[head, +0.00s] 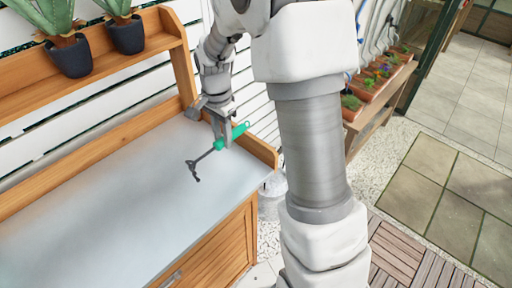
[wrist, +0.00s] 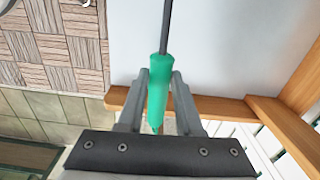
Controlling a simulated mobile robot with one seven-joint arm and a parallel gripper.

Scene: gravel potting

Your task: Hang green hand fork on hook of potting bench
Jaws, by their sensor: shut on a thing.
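The green hand fork (head: 237,132) has a green handle, a dark thin shaft and dark tines. My gripper (head: 222,141) is shut on its handle above the right end of the potting bench (head: 110,210). The shaft slants down to the left, with the tines over the grey top. In the wrist view the green handle (wrist: 158,85) lies between both fingers of my gripper (wrist: 158,78); the shaft runs out of the top of the picture and the tines are out of view. I cannot make out a hook in either view.
Potted plants (head: 72,55) stand on the bench's raised wooden shelf (head: 100,45). A wooden rim edges the back and right end of the bench. The bench top is otherwise clear. Planters (head: 368,85) stand on a rack behind my arm at the right.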

